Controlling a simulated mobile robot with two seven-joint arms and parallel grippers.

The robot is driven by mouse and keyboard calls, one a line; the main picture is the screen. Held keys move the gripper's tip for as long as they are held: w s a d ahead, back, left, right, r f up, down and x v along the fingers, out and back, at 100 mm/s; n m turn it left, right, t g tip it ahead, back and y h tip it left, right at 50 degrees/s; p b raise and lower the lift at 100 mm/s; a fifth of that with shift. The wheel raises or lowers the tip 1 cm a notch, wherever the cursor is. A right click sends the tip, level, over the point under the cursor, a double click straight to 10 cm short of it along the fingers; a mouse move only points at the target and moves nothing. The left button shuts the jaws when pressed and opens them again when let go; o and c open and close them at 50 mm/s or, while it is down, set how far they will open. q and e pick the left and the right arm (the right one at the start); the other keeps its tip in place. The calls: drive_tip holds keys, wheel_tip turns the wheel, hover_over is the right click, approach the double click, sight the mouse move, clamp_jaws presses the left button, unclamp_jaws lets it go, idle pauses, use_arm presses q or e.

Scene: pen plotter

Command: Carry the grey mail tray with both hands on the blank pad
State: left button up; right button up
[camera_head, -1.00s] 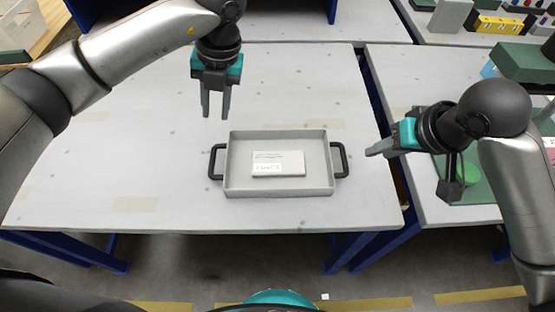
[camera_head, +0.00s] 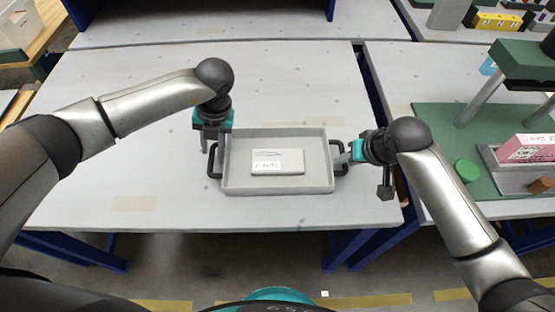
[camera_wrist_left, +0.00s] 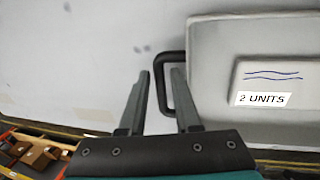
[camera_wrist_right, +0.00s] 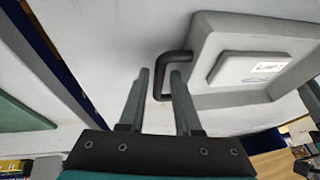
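The grey mail tray (camera_head: 232,184) lies flat on the grey table, with a black handle at each short end. A white pad (camera_head: 290,168) with a blue scribble and a "2 UNITS" label lies inside it. My left gripper (camera_head: 210,146) is at the left handle (camera_wrist_left: 167,85); its open fingers (camera_wrist_left: 160,78) stand on either side of the handle's bar. My right gripper (camera_head: 347,158) is at the right handle (camera_wrist_right: 160,80); its open fingers (camera_wrist_right: 160,76) straddle that bar. Neither gripper looks closed on its handle.
The table (camera_head: 110,150) is clear around the tray. On the right, a second table holds a green mat (camera_head: 440,120) with a green disc (camera_head: 467,171), a pink box (camera_head: 530,148) and a machine with a green top (camera_head: 525,62). A narrow gap separates the tables.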

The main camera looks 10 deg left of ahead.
use_arm(q)
drive_tip(key=shift+a+f, duration=0.1)
drive_tip(key=shift+f, duration=0.4)
use_arm(e)
drive_tip(key=shift+w+a+f, duration=0.1)
drive_tip(key=shift+w+f, duration=0.1)
drive_tip(key=shift+f, duration=0.25)
use_arm(q)
drive_tip(key=shift+c, duration=0.3)
use_arm(e)
drive_tip(key=shift+c, duration=0.3)
use_arm(q)
clamp_jaws()
use_arm(e)
clamp_jaws()
use_arm(q)
drive_tip(key=shift+r, duration=0.1)
